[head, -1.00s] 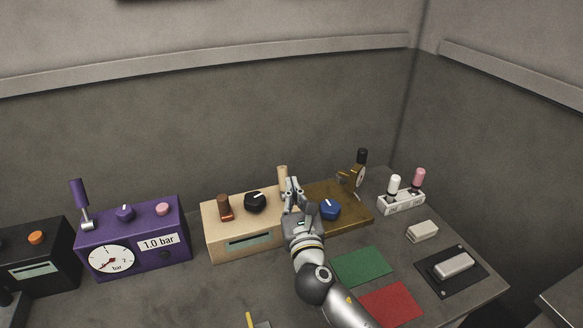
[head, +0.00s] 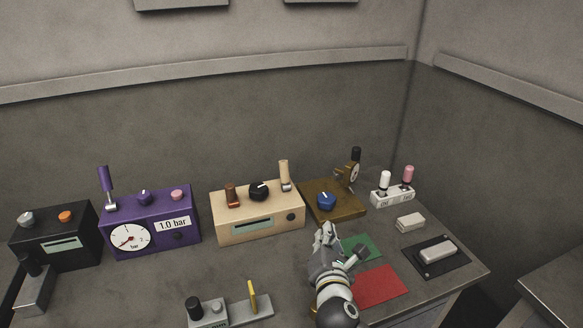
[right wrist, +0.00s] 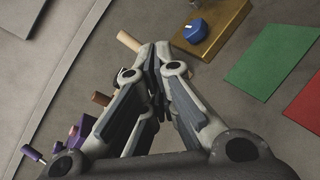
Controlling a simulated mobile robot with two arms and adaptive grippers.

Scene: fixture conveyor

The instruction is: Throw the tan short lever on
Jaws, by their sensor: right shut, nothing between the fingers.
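The tan short lever (head: 284,174) stands upright at the back right of the tan box (head: 258,228). Its tan handle also shows in the right wrist view (right wrist: 129,41), just beyond my fingertips. My right gripper (head: 326,232) is shut and empty. In the head view it is in front of and to the right of the tan box, apart from the lever. In the right wrist view the closed fingers (right wrist: 152,58) hide most of the tan box. My left gripper does not show.
Green (head: 361,248) and red (head: 379,287) mats lie near my right arm. A purple gauge box (head: 165,212) stands left.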

